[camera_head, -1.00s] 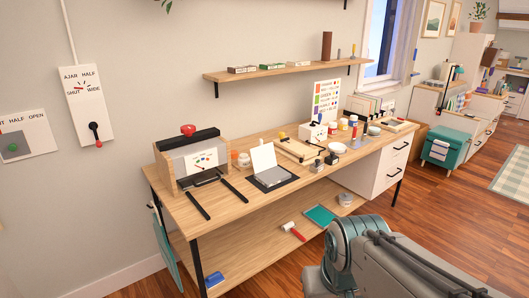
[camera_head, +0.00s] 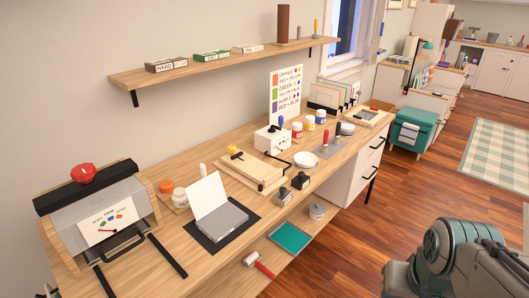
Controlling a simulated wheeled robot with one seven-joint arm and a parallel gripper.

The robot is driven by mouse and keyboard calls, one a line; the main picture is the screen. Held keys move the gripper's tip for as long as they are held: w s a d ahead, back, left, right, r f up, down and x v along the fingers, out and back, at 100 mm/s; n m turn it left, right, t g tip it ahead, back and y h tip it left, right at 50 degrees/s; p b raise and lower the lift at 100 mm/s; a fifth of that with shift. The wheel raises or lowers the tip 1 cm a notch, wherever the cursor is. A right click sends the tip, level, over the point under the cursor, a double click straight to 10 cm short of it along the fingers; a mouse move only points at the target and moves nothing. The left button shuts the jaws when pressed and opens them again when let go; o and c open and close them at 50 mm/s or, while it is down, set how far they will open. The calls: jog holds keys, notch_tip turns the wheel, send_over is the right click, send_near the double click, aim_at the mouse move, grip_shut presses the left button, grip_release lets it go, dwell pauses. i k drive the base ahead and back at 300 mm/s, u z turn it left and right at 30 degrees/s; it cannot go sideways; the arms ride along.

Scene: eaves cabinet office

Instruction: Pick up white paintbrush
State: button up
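I cannot make out a white paintbrush for certain in this view. A tool with a red handle and a whitish head (camera_head: 259,264) lies on the lower shelf of the workbench; it looks more like a roller or mallet than a brush. Two upright tools with dark and red handles (camera_head: 331,138) stand on a grey plate on the bench top. My arm shows at the lower right, but its gripper is out of view.
The wooden workbench (camera_head: 190,255) carries a press (camera_head: 100,215), an open white-lidded box (camera_head: 222,215), a wooden frame (camera_head: 262,172), paint jars (camera_head: 297,130) and a white bowl (camera_head: 306,159). A wall shelf (camera_head: 180,75) hangs above. The floor (camera_head: 400,195) at right is open.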

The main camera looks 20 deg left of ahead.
aim_at(203, 168)
jog(key=u, duration=0.15)
jog(key=i, duration=1.2)
jog(key=u, duration=1.4)
jog(key=i, duration=0.7)
jog(key=u, duration=0.55)
